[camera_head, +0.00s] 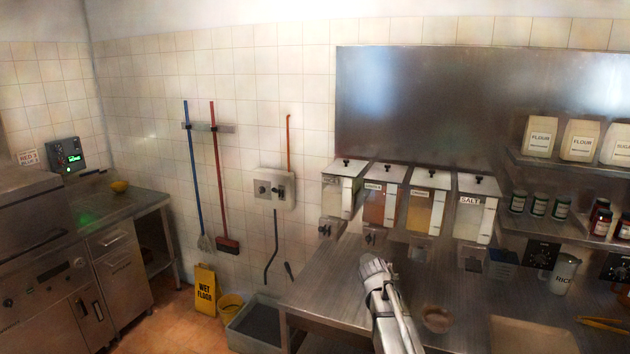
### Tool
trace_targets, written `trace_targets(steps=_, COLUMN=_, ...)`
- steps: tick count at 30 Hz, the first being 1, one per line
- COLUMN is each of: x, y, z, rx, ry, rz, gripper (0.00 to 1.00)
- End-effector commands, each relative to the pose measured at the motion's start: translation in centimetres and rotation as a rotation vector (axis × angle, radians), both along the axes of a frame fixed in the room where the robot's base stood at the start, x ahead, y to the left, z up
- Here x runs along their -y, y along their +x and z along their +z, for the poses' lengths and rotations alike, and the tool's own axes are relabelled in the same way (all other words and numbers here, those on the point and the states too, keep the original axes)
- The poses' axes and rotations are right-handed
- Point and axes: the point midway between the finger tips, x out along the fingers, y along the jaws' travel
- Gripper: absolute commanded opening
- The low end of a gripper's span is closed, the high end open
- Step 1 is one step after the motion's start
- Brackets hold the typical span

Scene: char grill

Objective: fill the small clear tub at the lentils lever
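My gripper (374,268) reaches over the steel counter (325,272), in front of the dispensers. Its fingers look close together, but I cannot tell whether they are open or shut, and no held thing shows clearly. Dispensers with black-knobbed lids stand in a row against the wall. One holds reddish-brown contents (381,200), its label too small to read surely. Beside it is one with yellowish contents (425,205). The rightmost is the salt dispenser (473,212). A small round, see-through brownish tub (437,319) sits on the counter right of my arm; it may be the clear tub.
Shelves (565,165) hold flour, sugar and jars. A grey floor basin (258,327) and yellow wet-floor sign (205,290) lie left of the counter.

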Motion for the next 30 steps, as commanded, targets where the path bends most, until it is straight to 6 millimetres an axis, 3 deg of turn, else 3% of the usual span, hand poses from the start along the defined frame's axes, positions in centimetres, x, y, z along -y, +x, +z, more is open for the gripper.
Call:
trace_targets(steps=1, x=0.0, y=-2.3, z=-1.7, rx=-0.044, ry=0.013, rz=-0.006, gripper=0.71)
trace_targets(steps=9, x=-1.2, y=-14.6, z=-9.4, rx=-0.382, ry=0.122, rz=0.011, gripper=0.71)
trace_targets(steps=15, x=-3.3, y=-23.8, z=-13.6, rx=-0.63, ry=0.222, rz=0.091, gripper=0.71)
trace_targets(steps=18, x=-4.4, y=-27.4, z=-14.9, rx=-0.727, ry=0.268, rz=0.14, gripper=0.71)
trace_targets(steps=24, x=-5.6, y=-31.4, z=-15.9, rx=-0.837, ry=0.325, rz=0.207, gripper=0.71)
trace_targets(steps=30, x=-5.8, y=-31.9, z=-15.8, rx=-0.856, ry=0.333, rz=0.22, gripper=0.71)
